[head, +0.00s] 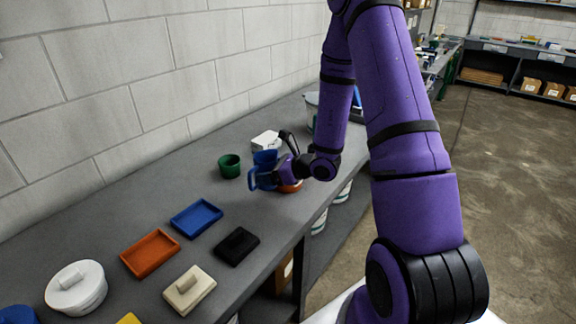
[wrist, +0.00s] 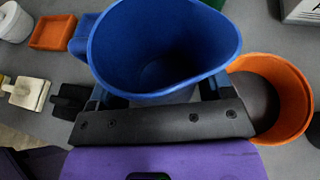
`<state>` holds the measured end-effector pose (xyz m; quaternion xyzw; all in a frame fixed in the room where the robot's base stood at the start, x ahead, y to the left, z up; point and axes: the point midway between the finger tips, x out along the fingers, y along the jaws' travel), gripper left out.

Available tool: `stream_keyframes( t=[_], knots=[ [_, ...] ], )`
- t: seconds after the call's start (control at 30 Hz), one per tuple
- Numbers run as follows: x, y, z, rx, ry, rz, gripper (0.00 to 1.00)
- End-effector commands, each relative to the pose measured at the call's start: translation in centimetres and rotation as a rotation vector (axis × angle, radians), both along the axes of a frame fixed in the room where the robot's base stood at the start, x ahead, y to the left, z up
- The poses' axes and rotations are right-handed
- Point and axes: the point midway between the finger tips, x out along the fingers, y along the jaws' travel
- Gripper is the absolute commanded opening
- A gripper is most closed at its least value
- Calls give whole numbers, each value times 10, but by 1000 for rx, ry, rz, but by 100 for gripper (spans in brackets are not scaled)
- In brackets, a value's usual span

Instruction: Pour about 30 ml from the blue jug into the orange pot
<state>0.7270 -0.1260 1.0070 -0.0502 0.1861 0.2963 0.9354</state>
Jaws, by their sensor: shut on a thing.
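The blue jug (head: 264,160) is held above the grey bench in the head view. In the wrist view the jug (wrist: 150,40) shows its open mouth, with the pointed lip toward the right. I cannot make out any liquid in it. My gripper (head: 277,172) is shut on the jug, with one finger on each side in the wrist view (wrist: 158,92). The orange pot (head: 291,187) stands on the bench just beside the jug, partly hidden by my gripper. In the wrist view the pot (wrist: 298,85) is right of the jug; its contents are unclear.
A green cup (head: 229,166) stands left of the jug, and a white box (head: 266,141) behind it. Nearer are a blue tray (head: 196,218), an orange tray (head: 150,253), a black block (head: 237,245), a cream block (head: 190,290) and a white lidded pot (head: 76,288).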

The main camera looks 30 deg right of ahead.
Motion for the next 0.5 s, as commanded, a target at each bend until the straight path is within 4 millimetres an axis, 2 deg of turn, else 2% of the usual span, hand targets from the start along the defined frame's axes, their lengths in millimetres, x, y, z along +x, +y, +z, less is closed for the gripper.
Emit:
stream_keyframes(
  t=[0.5],
  knots=[
    [5, -15, 8, 238, 85, -1, 47]
  ],
)
